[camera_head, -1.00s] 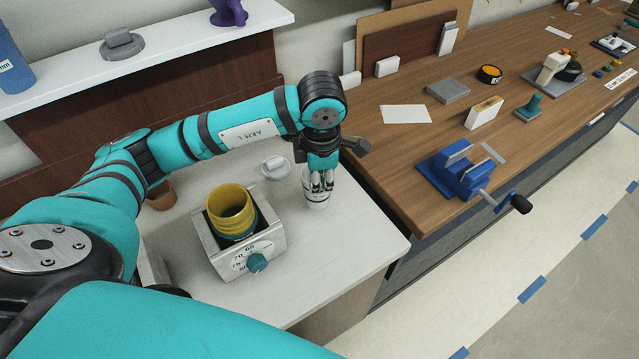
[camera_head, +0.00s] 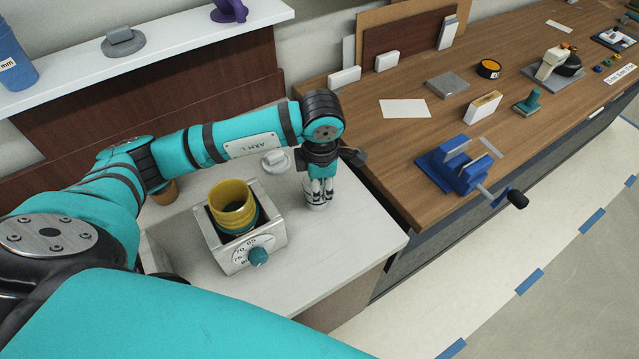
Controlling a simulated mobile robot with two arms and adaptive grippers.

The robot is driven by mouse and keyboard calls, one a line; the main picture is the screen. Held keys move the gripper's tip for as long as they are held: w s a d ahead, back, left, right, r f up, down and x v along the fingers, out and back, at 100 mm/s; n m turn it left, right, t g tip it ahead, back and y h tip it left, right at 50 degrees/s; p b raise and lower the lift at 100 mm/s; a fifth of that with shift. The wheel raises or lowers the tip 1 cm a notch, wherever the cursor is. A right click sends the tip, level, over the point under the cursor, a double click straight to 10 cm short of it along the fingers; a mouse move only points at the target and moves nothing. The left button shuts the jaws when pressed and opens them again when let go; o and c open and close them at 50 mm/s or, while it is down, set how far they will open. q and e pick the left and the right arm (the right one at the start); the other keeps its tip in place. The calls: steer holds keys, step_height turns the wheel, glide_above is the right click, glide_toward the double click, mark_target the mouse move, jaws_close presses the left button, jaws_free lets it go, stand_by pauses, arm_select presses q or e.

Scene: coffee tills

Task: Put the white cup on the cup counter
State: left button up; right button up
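The white cup (camera_head: 317,204) stands near the right side of the low white-topped counter (camera_head: 345,255). Only its lower part shows clearly. My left gripper (camera_head: 319,193) points down over it, its fingers spread apart at the cup's sides and hiding most of it. I cannot tell whether the fingers press on the cup. No label shows which surface is the cup counter; a raised white shelf (camera_head: 185,35) runs along the back left. My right gripper is out of view.
A metal dispenser with a teal knob (camera_head: 258,256) and yellow ring (camera_head: 232,203) stands left of the cup. A small white-lidded item (camera_head: 275,160) lies behind. The wooden bench (camera_head: 370,150) on the right holds a blue vise (camera_head: 455,168). The counter front is clear.

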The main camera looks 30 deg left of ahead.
arm_select(q)
steer(key=shift+r, duration=0.45)
step_height(320, 180, up, 11)
steer(key=b, duration=0.2)
steer(key=shift+s+d+r+b, duration=0.15)
steer(key=shift+s+d+b, duration=0.2)
steer(key=shift+s, duration=0.1)
